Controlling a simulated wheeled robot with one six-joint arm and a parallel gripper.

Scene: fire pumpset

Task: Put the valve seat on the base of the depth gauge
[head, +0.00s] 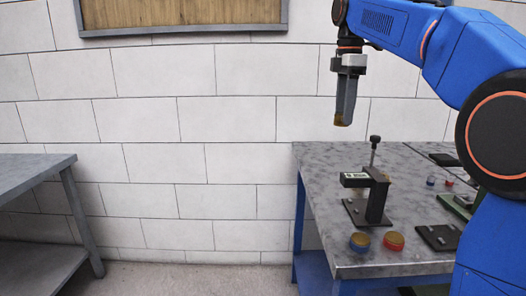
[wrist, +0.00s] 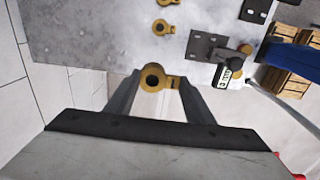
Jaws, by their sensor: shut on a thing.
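My gripper (head: 344,116) is shut on the brass valve seat (head: 341,122), high above the far left part of the grey table. In the wrist view the valve seat (wrist: 152,88) is a small ring with a tab, held between the fingertips (wrist: 155,80). The black depth gauge (head: 377,197) stands upright on the table, right of and below my gripper. Its flat dark base (head: 355,212) looks bare where visible. In the wrist view the gauge (wrist: 228,62) and base (wrist: 205,45) lie up and right of the held seat, clearly apart from it.
Two similar brass pieces (wrist: 164,27) lie on the table (wrist: 90,30) in the wrist view. Dark plates (head: 437,237) lie to the right. Another table (head: 30,170) stands at left.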

